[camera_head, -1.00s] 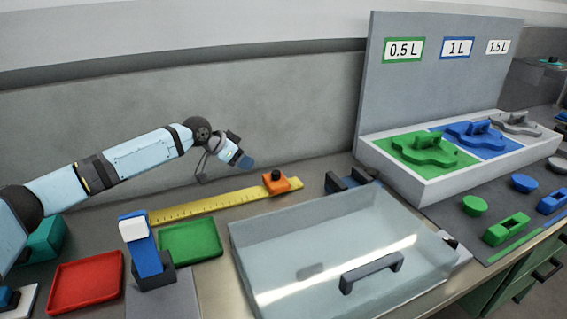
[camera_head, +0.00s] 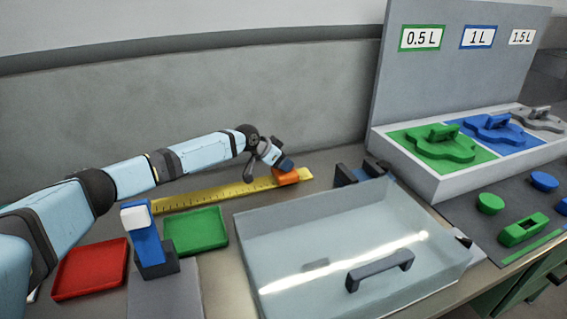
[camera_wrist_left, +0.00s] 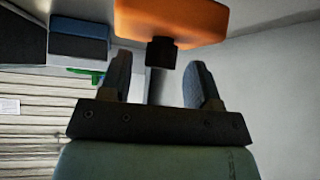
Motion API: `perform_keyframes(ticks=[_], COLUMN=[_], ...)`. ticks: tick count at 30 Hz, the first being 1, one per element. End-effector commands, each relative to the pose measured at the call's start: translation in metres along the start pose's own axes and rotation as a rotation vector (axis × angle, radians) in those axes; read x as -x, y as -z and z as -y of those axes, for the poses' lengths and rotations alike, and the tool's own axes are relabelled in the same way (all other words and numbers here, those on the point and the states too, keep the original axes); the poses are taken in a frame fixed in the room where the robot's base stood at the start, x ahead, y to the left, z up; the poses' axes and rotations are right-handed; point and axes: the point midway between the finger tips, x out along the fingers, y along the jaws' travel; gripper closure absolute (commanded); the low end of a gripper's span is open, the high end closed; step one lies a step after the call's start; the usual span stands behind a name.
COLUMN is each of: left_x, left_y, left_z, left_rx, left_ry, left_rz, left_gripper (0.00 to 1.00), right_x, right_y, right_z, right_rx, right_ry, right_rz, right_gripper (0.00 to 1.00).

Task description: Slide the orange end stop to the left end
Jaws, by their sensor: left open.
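The orange end stop (camera_head: 287,177) sits near the right end of the yellow ruler (camera_head: 215,195). My left gripper (camera_head: 285,163) is at the end stop, just above it in the head view, and covers its top. In the left wrist view the open fingers (camera_wrist_left: 162,82) point at the end stop (camera_wrist_left: 172,20). Its dark knob (camera_wrist_left: 161,52) lies at the opening between the fingertips, with room on both sides. The left part of the ruler is bare. My right gripper is not in view.
A clear-lidded box (camera_head: 345,225) stands in front of the ruler's right end. A green tray (camera_head: 195,230), a red tray (camera_head: 90,269) and a blue and white upright device (camera_head: 146,240) stand before its left end. A grey wall is behind.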

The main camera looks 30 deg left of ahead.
Motion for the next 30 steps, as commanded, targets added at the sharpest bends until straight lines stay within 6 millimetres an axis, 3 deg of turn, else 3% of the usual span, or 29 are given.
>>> perform_keyframes(ticks=[12,18,20,30], left_x=[-0.0090,-0.0089,-0.0089,-0.0053], left_y=[0.0002,0.0001,0.0001,-0.0034], left_z=[-0.0002,-0.0001,-0.0001,0.0010], left_rx=[0.000,0.000,0.000,0.002], left_ry=[0.000,0.000,0.000,0.000], left_rz=[0.000,0.000,0.000,0.002], left_gripper=[0.44,0.90,1.00,1.00], right_x=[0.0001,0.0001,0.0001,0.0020], right_y=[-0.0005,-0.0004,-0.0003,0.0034], right_z=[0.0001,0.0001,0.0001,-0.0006], right_rx=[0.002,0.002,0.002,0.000], right_ry=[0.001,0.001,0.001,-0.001], right_rz=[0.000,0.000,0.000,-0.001], right_gripper=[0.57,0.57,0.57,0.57])
